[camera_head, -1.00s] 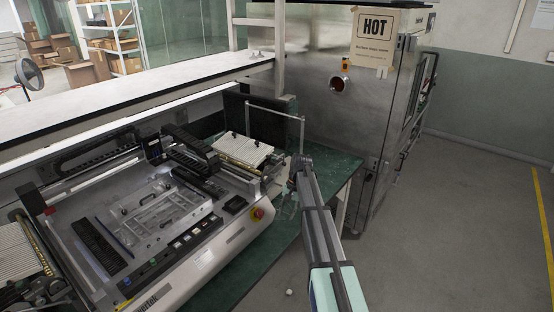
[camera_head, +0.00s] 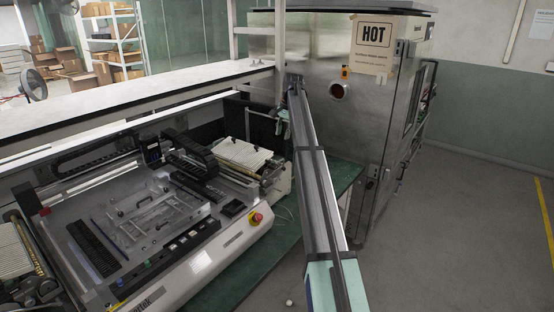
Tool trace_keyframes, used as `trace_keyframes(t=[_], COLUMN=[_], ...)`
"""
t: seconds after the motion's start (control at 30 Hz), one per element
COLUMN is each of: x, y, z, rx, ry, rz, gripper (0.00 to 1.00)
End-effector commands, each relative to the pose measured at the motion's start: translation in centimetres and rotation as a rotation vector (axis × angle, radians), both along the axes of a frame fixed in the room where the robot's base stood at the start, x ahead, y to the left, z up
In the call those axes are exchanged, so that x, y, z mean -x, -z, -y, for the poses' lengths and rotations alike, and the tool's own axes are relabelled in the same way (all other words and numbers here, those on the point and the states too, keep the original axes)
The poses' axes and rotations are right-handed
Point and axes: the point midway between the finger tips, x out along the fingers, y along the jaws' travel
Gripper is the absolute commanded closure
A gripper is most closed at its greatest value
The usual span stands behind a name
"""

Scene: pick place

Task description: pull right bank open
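The right bank (camera_head: 243,157), a row of pale ribbed feeders, sits at the right end of the pick-and-place machine (camera_head: 140,225). It appears seated against the machine. A thin metal bar (camera_head: 258,114) stands behind the bank, its right end hidden by my arm. My arm reaches up from the bottom centre, and its far end is near the oven's left side. My gripper (camera_head: 283,128) seems to hang just left of the arm, behind and above the bank's right end. It is small and partly hidden, so its fingers are unclear. I see no contact with the bank.
A steel oven (camera_head: 320,115) with a HOT sign (camera_head: 376,34) stands behind on the right. A long white shelf (camera_head: 130,105) runs behind the machine. A red stop button (camera_head: 256,218) is at the machine's front. Floor at right is clear.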

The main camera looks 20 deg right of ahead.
Motion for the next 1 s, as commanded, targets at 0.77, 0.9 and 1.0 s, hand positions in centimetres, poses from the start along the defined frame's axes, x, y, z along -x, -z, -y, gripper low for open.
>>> trace_keyframes(t=[0.77, 0.9, 1.0], x=[-2.2, -2.3, -2.4], y=[13.1, 13.8, 14.0], z=[-1.3, -1.4, -1.4], rx=[0.0, -0.001, 0.0], ry=[-0.001, -0.001, -0.001], rz=[-0.001, 0.0, 0.0], gripper=[0.65, 0.65, 0.65])
